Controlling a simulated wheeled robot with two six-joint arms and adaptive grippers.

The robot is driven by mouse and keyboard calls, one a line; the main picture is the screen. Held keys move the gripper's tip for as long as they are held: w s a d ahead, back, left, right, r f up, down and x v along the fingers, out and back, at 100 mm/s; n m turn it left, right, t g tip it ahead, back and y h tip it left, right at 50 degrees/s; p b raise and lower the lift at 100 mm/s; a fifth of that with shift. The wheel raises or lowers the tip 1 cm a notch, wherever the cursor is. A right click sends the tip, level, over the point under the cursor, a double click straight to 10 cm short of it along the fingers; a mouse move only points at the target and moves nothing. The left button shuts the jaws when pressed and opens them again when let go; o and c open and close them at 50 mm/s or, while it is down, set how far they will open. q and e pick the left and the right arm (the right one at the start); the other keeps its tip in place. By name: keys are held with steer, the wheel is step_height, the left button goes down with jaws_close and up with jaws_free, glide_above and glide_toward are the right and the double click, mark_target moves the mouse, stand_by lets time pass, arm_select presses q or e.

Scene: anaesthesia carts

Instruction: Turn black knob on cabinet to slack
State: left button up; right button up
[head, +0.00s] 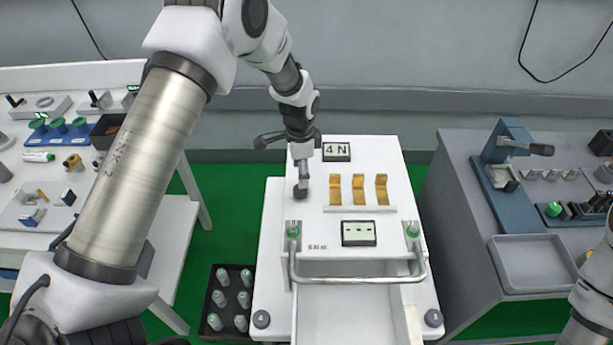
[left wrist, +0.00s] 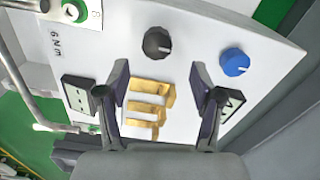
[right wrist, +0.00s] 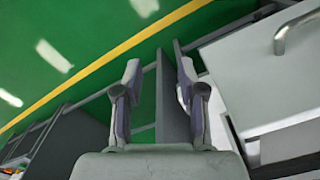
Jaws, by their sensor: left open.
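The black knob (left wrist: 157,44) is on the white cabinet top (left wrist: 200,30) and carries a white pointer line that points right in the left wrist view. In the head view the knob (head: 299,194) is partly hidden under my left gripper (head: 302,180). In the left wrist view my left gripper (left wrist: 160,76) is open, and the knob shows just beyond the gap between its fingertips, apart from both fingers. My right gripper (right wrist: 160,75) is open and empty above the green floor.
A blue knob (left wrist: 234,62) stands near the black one. Brass brackets (head: 359,190) and black-framed displays (head: 336,152) sit on the cabinet top. A rail handle (head: 357,281) runs along its front. A grey cart (head: 450,200) stands right, a white table (head: 172,230) left.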

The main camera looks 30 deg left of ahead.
mark_target(299, 190)
arm_select(q)
steer(key=f, duration=0.1)
steer(key=s+f, duration=0.1)
steer(key=shift+s+f, duration=0.15)
steer(key=shift+f, duration=0.25)
steer(key=f, duration=0.1)
steer(key=w+f, duration=0.1)
steer(key=f, duration=0.1)
steer(key=shift+f+p, duration=0.2)
steer(key=shift+p, duration=0.15)
steer(key=shift+s+r, duration=0.15)
steer(key=shift+r, duration=0.05)
steer(key=c, duration=1.1)
steer(key=shift+c, duration=0.2)
arm_select(e)
steer(key=shift+s+r, duration=0.25)
steer(key=shift+r, duration=0.25)
